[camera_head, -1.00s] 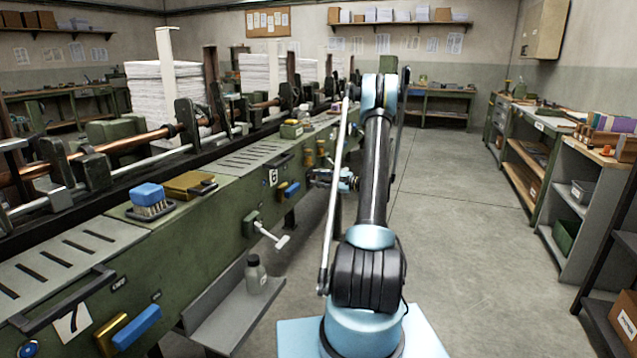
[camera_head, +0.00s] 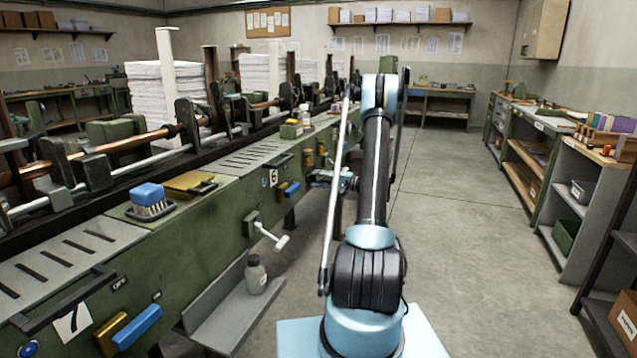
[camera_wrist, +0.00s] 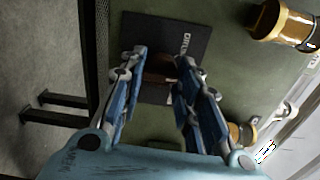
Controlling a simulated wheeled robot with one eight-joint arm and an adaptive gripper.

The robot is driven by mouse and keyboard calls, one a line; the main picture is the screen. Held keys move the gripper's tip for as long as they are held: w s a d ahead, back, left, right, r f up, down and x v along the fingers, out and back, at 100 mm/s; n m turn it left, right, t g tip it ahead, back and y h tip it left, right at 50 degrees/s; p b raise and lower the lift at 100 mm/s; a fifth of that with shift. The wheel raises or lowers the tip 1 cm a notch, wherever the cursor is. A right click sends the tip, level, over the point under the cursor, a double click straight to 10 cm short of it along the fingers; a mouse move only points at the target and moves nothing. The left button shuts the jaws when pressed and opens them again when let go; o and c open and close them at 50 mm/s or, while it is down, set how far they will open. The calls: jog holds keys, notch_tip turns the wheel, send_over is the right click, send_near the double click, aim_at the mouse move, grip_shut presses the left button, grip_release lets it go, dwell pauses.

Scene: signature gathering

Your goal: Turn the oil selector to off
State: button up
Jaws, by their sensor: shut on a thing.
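The oil selector (camera_wrist: 160,68) shows in the wrist view as a dark brownish knob on a black plate (camera_wrist: 193,33) with white lettering, only partly readable. The plate is on a green machine face. My gripper (camera_wrist: 161,62) has its two blue fingers on either side of the knob and is shut on it. The fingers hide part of the knob, and its exact pointer direction cannot be told. In the head view my gripper (camera_head: 333,180) is at the side of the long green machine (camera_head: 215,235), and the selector is hidden there.
Brass cylinders (camera_wrist: 285,25) stick out from the machine face near my gripper. In the head view, a white-handled lever (camera_head: 270,236) and a bottle (camera_head: 256,274) on a low shelf are nearer. The floor (camera_head: 465,210) to the right is clear up to the shelving.

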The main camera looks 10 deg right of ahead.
jog(key=shift+f+n, duration=0.15)
jog(key=shift+n, duration=0.15)
jog(key=o, duration=1.1)
jog(key=v, duration=1.2)
